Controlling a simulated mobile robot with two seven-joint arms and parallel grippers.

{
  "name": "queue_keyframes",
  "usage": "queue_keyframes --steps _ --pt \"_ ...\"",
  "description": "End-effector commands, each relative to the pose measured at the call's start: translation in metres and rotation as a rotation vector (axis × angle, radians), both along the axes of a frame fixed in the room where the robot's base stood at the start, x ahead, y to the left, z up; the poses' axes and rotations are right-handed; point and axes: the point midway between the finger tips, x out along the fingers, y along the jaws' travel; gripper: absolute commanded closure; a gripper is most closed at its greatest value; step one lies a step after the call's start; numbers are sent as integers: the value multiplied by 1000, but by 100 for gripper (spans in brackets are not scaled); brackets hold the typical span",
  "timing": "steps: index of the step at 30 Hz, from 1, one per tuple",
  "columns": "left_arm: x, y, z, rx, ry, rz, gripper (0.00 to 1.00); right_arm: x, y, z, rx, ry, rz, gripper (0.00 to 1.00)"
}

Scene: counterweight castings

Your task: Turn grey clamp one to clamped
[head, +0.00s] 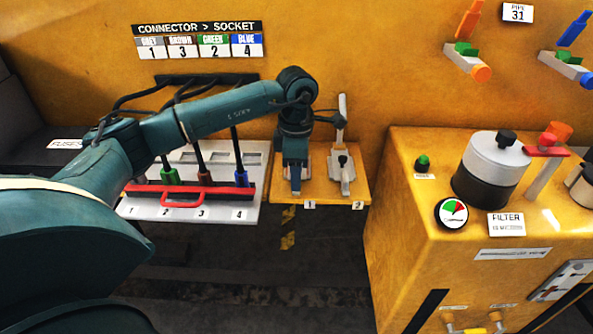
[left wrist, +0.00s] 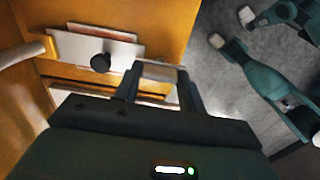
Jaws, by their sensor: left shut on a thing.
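The clamp board (head: 327,198) is a tan ledge on the yellow wall, with labels 1 and 2 on its front edge. My left gripper (head: 295,188) points down over the place labelled 1 and hides most of grey clamp one. In the left wrist view, my left gripper (left wrist: 160,84) has its two dark fingers either side of a pale grey bar (left wrist: 160,70), which appears to be part of clamp one. It is shut on that part. Grey clamp two (head: 344,172) stands beside it with its lever upright (head: 342,108). My right gripper is not in view.
A connector panel (head: 250,211) with coloured plugs and a red bar (head: 183,197) lies left of the clamps. A yellow cabinet (head: 405,200) with a filter canister (head: 490,172) and gauge (head: 451,212) stands to the right. Open floor shows below the clamp board.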

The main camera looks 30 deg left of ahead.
Motion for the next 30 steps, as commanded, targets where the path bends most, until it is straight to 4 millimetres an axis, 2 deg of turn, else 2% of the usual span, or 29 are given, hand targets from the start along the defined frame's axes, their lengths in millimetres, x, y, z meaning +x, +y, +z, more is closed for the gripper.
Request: queue_keyframes --steps 5,6,14,23,26,30 --pt "1 0 2 0 -4 -2 83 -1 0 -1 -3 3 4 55" --pt "1 0 2 0 -4 -2 59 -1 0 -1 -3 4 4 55" --pt "0 0 1 0 -2 0 38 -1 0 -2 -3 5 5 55" --pt "0 0 4 0 -2 0 38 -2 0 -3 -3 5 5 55" --pt "1 0 15 0 -6 1 38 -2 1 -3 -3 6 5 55" --pt "1 0 43 0 -7 0 38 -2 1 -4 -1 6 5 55"
